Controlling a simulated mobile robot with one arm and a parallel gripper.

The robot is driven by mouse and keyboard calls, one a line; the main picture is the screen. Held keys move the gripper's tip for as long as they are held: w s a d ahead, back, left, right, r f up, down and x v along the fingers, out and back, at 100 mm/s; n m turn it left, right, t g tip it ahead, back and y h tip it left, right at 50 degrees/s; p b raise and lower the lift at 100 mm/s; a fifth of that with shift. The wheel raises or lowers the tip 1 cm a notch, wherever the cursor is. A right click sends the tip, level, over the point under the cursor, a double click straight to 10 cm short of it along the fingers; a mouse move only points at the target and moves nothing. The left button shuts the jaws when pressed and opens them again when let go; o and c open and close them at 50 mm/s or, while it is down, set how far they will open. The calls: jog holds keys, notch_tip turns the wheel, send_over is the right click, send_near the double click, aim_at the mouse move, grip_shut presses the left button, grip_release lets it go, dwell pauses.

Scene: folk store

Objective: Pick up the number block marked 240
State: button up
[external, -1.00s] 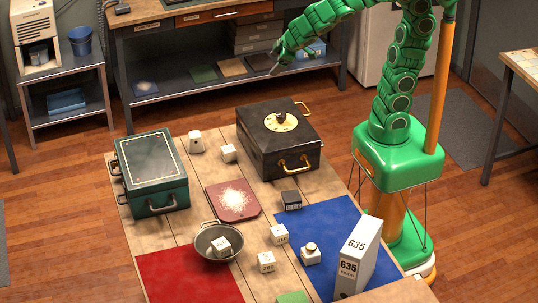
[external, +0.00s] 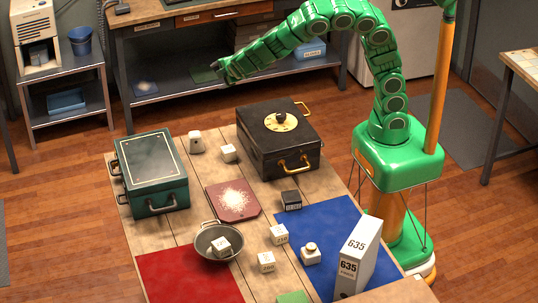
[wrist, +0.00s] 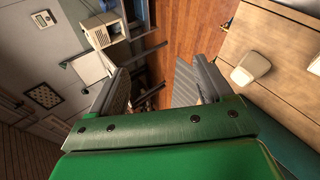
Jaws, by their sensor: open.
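Several small white number blocks stand on the plank table. One (external: 278,234) is at the blue mat's left edge, one (external: 266,262) is nearer the front, and one (external: 220,246) sits in a metal pan. Another pale block (external: 228,153) is left of the black safe-like box. A dark block (external: 291,199) stands in front of that box. The markings are too small to read surely, so I cannot tell which is 240. My gripper (external: 222,72) is beyond the table's far edge, high and away from the blocks. In the wrist view its jaws (wrist: 152,88) are apart and empty.
A green case (external: 150,172) and the black box (external: 279,139) stand at the table's far side. The pan (external: 219,229) has a raised rim. A tall white 635 binder (external: 357,256) stands on the blue mat (external: 315,222).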

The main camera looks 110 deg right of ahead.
jog(key=w+a+f+n+g+h, duration=0.2)
jog(key=w+a+f+n, duration=0.1)
jog(key=a+f+n, duration=0.65)
jog(key=n+h, duration=0.2)
jog(key=n, duration=0.4)
send_near(231, 152)
jog(key=x, duration=0.4)
jog(key=shift+w+d+r, duration=0.1)
jog(key=shift+w+r, duration=0.1)
jog(key=shift+f, duration=0.15)
jog(key=shift+d+f, duration=0.1)
jog(key=shift+d, duration=0.1)
jog(key=shift+x, duration=3.6)
jog(key=shift+s+a+f, duration=0.1)
jog(key=shift+s+f, duration=0.05)
jog(key=shift+f, duration=0.05)
jog(key=c, duration=1)
jog(key=shift+c, duration=0.2)
